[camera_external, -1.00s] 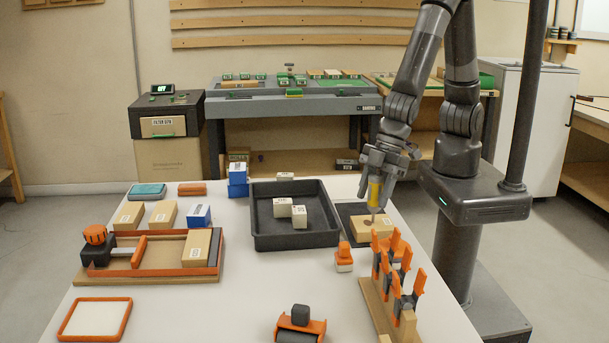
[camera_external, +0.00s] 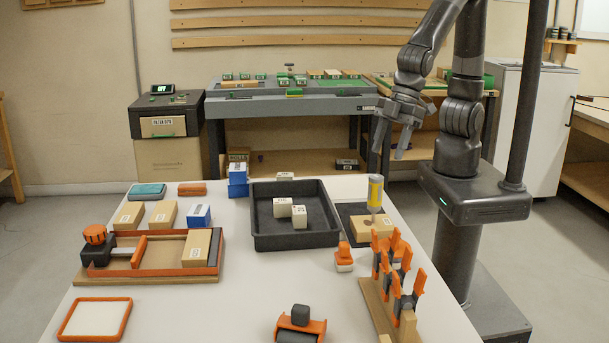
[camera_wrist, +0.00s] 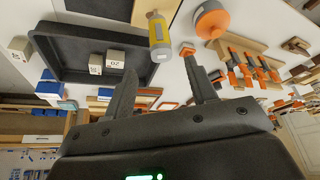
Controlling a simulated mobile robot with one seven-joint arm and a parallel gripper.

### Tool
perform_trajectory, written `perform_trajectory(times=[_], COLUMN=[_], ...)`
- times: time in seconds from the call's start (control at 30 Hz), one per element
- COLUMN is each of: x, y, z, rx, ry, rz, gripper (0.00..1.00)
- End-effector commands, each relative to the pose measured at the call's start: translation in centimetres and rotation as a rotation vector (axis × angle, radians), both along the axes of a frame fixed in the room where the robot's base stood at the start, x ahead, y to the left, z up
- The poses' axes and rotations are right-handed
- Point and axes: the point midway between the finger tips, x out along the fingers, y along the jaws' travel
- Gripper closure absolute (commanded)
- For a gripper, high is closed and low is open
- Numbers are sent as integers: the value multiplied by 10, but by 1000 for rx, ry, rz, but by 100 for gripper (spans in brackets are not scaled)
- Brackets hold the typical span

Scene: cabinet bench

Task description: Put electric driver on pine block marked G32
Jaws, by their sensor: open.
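The yellow and grey electric driver (camera_external: 375,192) stands upright on a pine block (camera_external: 367,230) at the right of the table. The driver also shows in the wrist view (camera_wrist: 159,40), with its grey end toward me and part of the block (camera_wrist: 143,14) beyond it. I cannot read a G32 mark on this block. My gripper (camera_external: 390,150) is open and empty, above and behind the driver and apart from it. Its two fingers also show in the wrist view (camera_wrist: 164,76), with nothing between them.
A black tray (camera_external: 258,236) holding small white blocks lies left of the driver. The block sits on a dark mat (camera_external: 350,209). An orange clamp rack (camera_external: 380,300) and an orange-white stamp-like item (camera_external: 344,257) stand in front. Several pine blocks (camera_external: 163,215) lie at left.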

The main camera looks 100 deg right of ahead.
Motion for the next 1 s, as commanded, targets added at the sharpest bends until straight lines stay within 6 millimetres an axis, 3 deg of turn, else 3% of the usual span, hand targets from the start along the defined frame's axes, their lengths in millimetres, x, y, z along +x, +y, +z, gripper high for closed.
perform_trajectory(times=[0.17,0.27,0.47,0.7,0.83,1.0], x=[1,5,7,-29,-54,-76], y=[-4,-24,-111,-212,-247,-269], z=[3,14,57,96,107,113], rx=[1,2,7,16,23,28], ry=[-3,-12,-45,-76,-87,-95], rz=[-9,-48,-213,-427,-514,-577], gripper=[48,48,48,48,48,48])
